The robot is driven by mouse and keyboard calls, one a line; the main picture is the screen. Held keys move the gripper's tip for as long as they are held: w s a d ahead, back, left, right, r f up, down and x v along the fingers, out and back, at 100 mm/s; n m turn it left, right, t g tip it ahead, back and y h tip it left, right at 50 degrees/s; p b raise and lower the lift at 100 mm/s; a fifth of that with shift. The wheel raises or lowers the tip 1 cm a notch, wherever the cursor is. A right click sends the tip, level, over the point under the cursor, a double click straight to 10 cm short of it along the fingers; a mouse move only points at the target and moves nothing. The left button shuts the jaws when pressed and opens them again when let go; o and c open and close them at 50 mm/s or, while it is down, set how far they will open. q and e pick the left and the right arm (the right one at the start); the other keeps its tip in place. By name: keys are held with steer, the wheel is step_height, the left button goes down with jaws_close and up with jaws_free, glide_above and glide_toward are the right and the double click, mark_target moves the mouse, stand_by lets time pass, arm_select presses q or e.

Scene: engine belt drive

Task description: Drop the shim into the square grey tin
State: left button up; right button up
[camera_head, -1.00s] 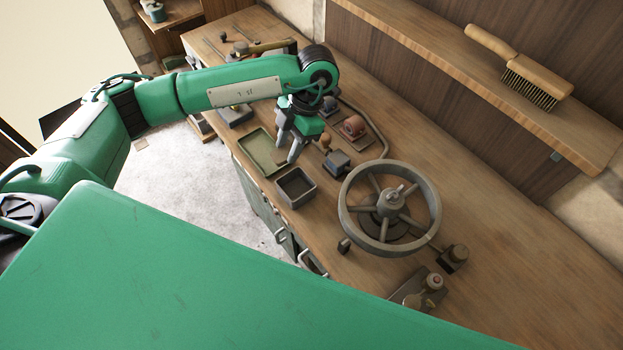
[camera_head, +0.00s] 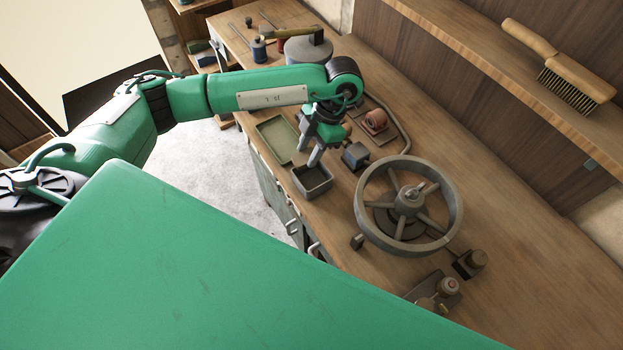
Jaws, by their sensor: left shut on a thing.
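The square grey tin (camera_head: 312,188) is a small dark open box near the front edge of the workbench. My left gripper (camera_head: 314,160) points down at the tin's back rim, with its fingertips over or just behind the opening. I cannot tell their exact height above it. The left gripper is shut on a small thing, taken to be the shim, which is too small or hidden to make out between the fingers. My right gripper is not in view.
A shallow green tray (camera_head: 277,140) lies left of the tin. A small dark block (camera_head: 355,156) and a large grey handwheel (camera_head: 408,205) stand to the right. A brush (camera_head: 560,65) lies on the shelf. Bare bench top lies right of the wheel.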

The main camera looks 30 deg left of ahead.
arm_select(q)
steer(key=o, duration=1.2)
steer(key=shift+r, duration=0.1)
steer(key=shift+w+d+r, duration=0.1)
steer(key=shift+w+r, duration=0.1)
steer(key=shift+r, duration=0.3)
steer(key=b+v, duration=0.2)
steer(key=v, duration=1)
steer(key=shift+r, duration=0.3)
